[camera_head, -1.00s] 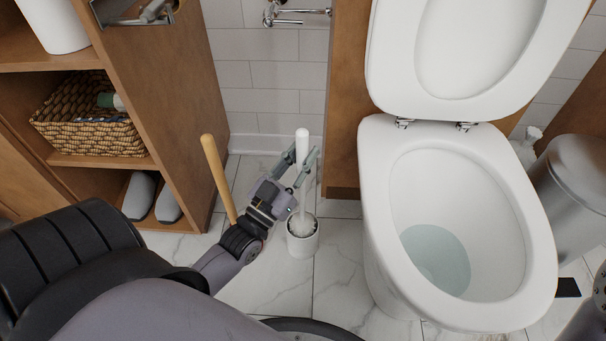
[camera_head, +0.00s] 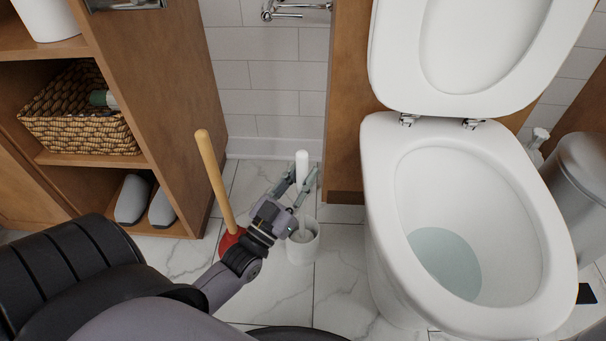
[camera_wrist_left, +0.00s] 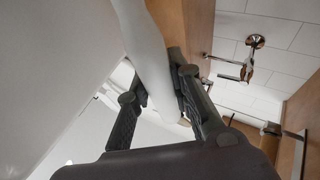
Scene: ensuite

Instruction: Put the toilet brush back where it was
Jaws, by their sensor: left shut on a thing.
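The white toilet brush (camera_head: 301,168) stands nearly upright in the head view, with its lower end down inside the white round holder (camera_head: 303,250) on the floor. My left gripper (camera_head: 305,187) is shut on the brush handle, just above the holder. The handle also shows between the fingers in the left wrist view (camera_wrist_left: 148,50). The brush head is mostly hidden by the holder wall and the gripper. My right gripper is not in view.
A plunger with a wooden handle (camera_head: 214,178) and red cup stands left of the holder, close to my left arm. The toilet (camera_head: 385,230) is on the right. A wooden shelf (camera_head: 165,100) with a wicker basket (camera_head: 80,115) is on the left. Tile floor in front is clear.

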